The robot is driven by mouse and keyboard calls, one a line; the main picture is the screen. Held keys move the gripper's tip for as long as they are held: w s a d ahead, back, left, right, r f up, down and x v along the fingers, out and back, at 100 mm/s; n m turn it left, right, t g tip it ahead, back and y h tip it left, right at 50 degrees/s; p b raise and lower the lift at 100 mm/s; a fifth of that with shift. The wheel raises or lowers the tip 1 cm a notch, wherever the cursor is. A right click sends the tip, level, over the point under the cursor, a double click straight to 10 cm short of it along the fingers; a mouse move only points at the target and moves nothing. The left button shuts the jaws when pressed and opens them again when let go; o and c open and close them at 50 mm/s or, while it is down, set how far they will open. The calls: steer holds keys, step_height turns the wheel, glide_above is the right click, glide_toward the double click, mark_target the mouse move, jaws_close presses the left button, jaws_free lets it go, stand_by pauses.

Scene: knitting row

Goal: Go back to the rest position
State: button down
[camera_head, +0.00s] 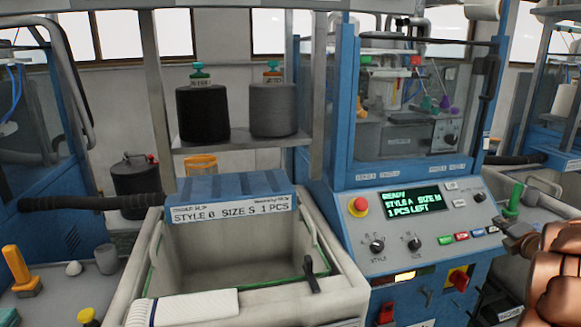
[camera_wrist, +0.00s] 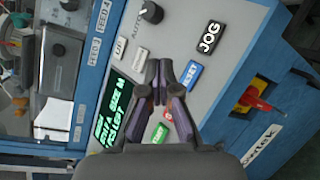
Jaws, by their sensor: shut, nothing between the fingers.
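My gripper (camera_wrist: 160,72) is shut and empty in the wrist view. Its fingertips are over the blue machine's control panel (camera_wrist: 208,22), near the blue button (camera_wrist: 192,73), the red button (camera_wrist: 168,115) and the green button (camera_wrist: 159,134). Whether they touch the panel cannot be told. In the head view my copper-coloured arm is at the right edge, and the gripper (camera_head: 507,228) shows in part beside the panel (camera_head: 390,245). The display (camera_head: 412,202) reads "READY STYLE A SIZE M 1 PCS LEFT". No rest position is marked in view.
A bin (camera_head: 330,285) with a white knit piece (camera_head: 195,306) on its front rim stands left of the panel. Black (camera_head: 203,113) and grey (camera_head: 273,109) yarn cones stand on the shelf above. A red emergency button (camera_head: 359,206) and a red switch (camera_head: 458,279) project from the machine.

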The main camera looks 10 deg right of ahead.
steer(key=a+r+m+g+h+p, duration=0.2)
steer(key=a+r+m+g+h, duration=0.25)
steer(key=m, duration=0.25)
steer(key=s+a+m+g+p, duration=0.1)
steer(key=s+a+m+g, duration=0.1)
steer(key=s+a+m, duration=0.3)
steer(key=s+a+m+g, duration=0.2)
steer(key=a+m, duration=0.1)
steer(key=a, duration=0.3)
steer(key=s+a+f+m+g+y+p, duration=0.1)
steer(key=s+a+f+m+g+y, duration=0.1)
steer(key=s+a, duration=0.8)
steer(key=s+a+f+m+g+y+p, duration=0.1)
steer(key=s+a+f+m+g+y, duration=0.1)
steer(key=s+a, duration=0.8)
steer(key=s+a+f+m+g+y+p, duration=0.1)
steer(key=s+a+g+y, duration=0.3)
steer(key=s+a, duration=0.7)
steer(key=a+f+m+g, duration=0.1)
steer(key=a, duration=0.2)
